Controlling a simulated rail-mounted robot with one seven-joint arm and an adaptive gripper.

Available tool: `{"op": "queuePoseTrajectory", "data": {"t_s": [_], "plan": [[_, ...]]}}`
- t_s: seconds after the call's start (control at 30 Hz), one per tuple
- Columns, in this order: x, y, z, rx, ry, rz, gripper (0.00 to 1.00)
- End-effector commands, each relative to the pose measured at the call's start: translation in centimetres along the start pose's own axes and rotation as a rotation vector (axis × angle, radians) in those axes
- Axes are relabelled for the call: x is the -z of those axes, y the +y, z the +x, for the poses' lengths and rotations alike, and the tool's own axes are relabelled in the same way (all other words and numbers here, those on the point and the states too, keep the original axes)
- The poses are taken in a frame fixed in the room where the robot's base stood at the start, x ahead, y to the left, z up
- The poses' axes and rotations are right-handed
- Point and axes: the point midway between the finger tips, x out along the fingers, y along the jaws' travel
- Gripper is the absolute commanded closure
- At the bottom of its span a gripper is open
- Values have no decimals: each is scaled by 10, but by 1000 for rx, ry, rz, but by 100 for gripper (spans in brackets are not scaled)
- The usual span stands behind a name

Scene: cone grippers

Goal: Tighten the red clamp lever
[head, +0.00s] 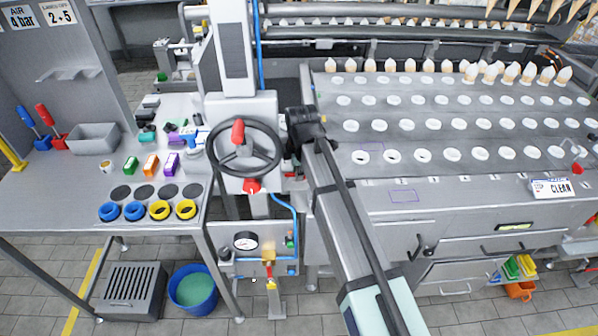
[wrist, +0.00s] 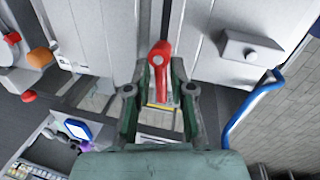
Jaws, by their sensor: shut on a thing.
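The red clamp lever (wrist: 160,62) is upright in the wrist view, its rounded end with a grey pivot toward the top. It stands against pale grey machine panels. My gripper (wrist: 161,80) has one dark green finger on each side of the lever and is shut on it. The lever's lower part runs down between the fingers. In the head view, the dark end of my arm (head: 305,122) is just right of the handwheel column. The fingertips and the clamp lever cannot be made out there.
A black handwheel (head: 272,152) with red knobs is close left of my arm. A blue hose (wrist: 236,122) curves near the gripper's right side. The perforated machine deck (head: 450,185) is to the right. A workbench (head: 50,200) with rings and small blocks stands left.

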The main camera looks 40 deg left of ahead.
Motion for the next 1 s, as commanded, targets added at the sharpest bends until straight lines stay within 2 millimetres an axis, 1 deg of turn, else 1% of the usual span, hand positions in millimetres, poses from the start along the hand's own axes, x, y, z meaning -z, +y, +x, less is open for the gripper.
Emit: {"op": "queuePoseTrajectory", "data": {"t_s": [0.1, 0.3, 0.87, 0.9, 0.93, 1.0], "plan": [[0, -1, 1, 6, -15, 65, 100], [0, 0, 2, 6, -28, 139, 100], [0, -1, 2, 8, -34, 169, 100], [0, -1, 2, 8, -34, 169, 67], [0, -1, 2, 8, -34, 169, 61], [0, 0, 2, 7, -34, 168, 61]]}}
